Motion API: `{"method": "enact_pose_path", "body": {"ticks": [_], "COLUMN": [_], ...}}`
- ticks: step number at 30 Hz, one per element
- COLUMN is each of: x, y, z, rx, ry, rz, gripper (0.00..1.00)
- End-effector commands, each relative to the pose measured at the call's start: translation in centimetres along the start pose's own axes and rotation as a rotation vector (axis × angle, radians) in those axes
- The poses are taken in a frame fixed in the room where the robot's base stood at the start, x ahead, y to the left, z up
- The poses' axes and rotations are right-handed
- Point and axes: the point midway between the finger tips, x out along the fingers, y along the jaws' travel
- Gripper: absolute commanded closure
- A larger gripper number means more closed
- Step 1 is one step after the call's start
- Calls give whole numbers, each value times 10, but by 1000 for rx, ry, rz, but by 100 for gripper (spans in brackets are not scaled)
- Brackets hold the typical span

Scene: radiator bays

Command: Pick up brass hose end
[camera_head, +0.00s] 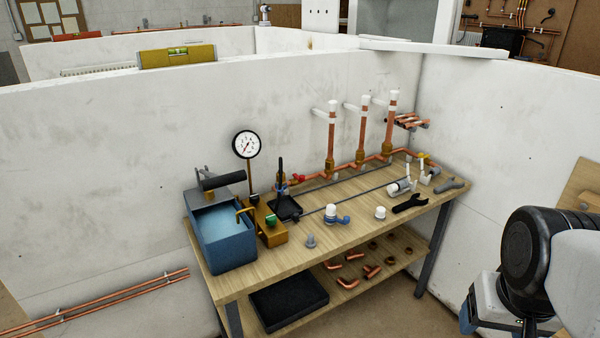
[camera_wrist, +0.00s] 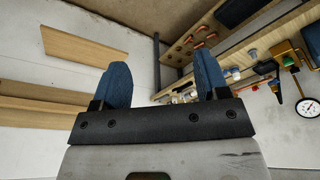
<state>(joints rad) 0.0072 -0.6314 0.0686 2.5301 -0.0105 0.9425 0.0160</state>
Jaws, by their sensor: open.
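I cannot single out the brass hose end with certainty. A small curved brass-coloured piece (camera_head: 244,213) shows between the blue tank (camera_head: 228,245) and the brass-coloured pump block (camera_head: 268,226) on the workbench, and it may be that end. My gripper (camera_wrist: 163,82) is open and empty, with its two blue fingers wide apart. In the head view my arm is at the lower right, off the bench's right end and far from the pump. The wrist view shows the bench sideways beyond the fingers, with the pump at its right edge.
A pressure gauge (camera_head: 246,144) stands above the pump. Upright copper pipes (camera_head: 360,138) line the bench's back. White-capped fittings (camera_head: 380,213) and a black spanner (camera_head: 410,203) lie on the bench top. The lower shelf holds a black tray (camera_head: 289,302) and copper fittings. White walls enclose the bay.

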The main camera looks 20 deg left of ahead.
Motion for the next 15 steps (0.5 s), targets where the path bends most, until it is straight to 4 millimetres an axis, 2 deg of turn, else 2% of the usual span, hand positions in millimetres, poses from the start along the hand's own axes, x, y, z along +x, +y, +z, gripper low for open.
{"method": "enact_pose_path", "body": {"ticks": [8,15], "x": [-7,-17], "y": [-6,-21], "z": [-26,-77], "rx": [-43,-123], "ry": [-9,-24], "rz": [-5,-13], "gripper": [32,32]}}
